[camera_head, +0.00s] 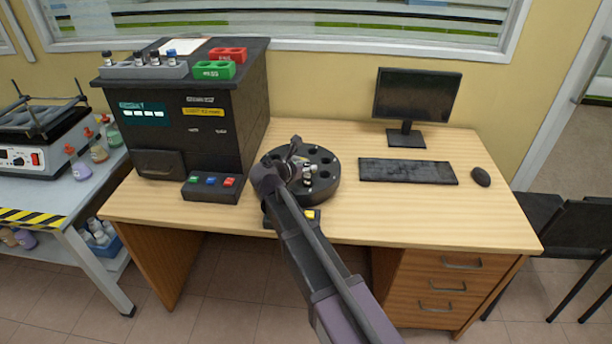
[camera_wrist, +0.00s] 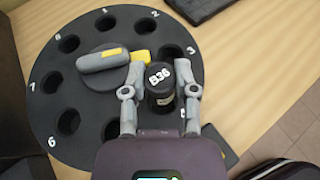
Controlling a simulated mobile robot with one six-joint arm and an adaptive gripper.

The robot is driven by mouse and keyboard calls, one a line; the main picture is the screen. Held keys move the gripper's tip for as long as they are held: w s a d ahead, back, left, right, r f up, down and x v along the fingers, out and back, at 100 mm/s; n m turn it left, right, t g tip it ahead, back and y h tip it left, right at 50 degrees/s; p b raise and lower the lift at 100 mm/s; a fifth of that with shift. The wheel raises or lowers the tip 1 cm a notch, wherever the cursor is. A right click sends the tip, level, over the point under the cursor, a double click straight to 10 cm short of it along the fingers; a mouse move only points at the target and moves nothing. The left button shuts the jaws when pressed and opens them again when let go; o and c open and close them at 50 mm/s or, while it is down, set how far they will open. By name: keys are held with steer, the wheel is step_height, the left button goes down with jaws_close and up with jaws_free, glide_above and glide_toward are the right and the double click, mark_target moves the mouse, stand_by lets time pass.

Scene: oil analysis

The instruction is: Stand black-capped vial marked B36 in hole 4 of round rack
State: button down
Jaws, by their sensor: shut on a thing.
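The vial (camera_wrist: 159,78) has a black cap marked B36 in white. My gripper (camera_wrist: 160,82) is shut on it, with one finger on each side, in the wrist view. The round rack (camera_wrist: 92,165) is black, with numbered holes around its rim. The vial is over the rack's right side, beside hole 3 (camera_wrist: 171,55), where hole 4 is hidden. I cannot tell whether its lower end is inside a hole. In the head view the rack (camera_head: 330,185) is on the desk, and my gripper (camera_head: 305,172) is over it.
A grey and yellow piece (camera_wrist: 103,60) is at the rack's centre. A black analyser (camera_head: 190,120) stands left, with vials in a grey rack (camera_head: 143,71) on top. A keyboard (camera_head: 408,171), monitor (camera_head: 417,95) and mouse (camera_head: 481,177) are right. The desk front right is clear.

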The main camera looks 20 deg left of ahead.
mark_target(305, 175)
steer(key=shift+f+b, duration=1.75)
steer(key=shift+b, duration=0.05)
steer(key=shift+f, duration=0.15)
steer(key=shift+c, duration=2)
jaws_free()
steer(key=shift+r, duration=0.25)
steer(key=p+v, duration=0.4)
steer(key=v, duration=0.8)
steer(key=shift+p, duration=0.35)
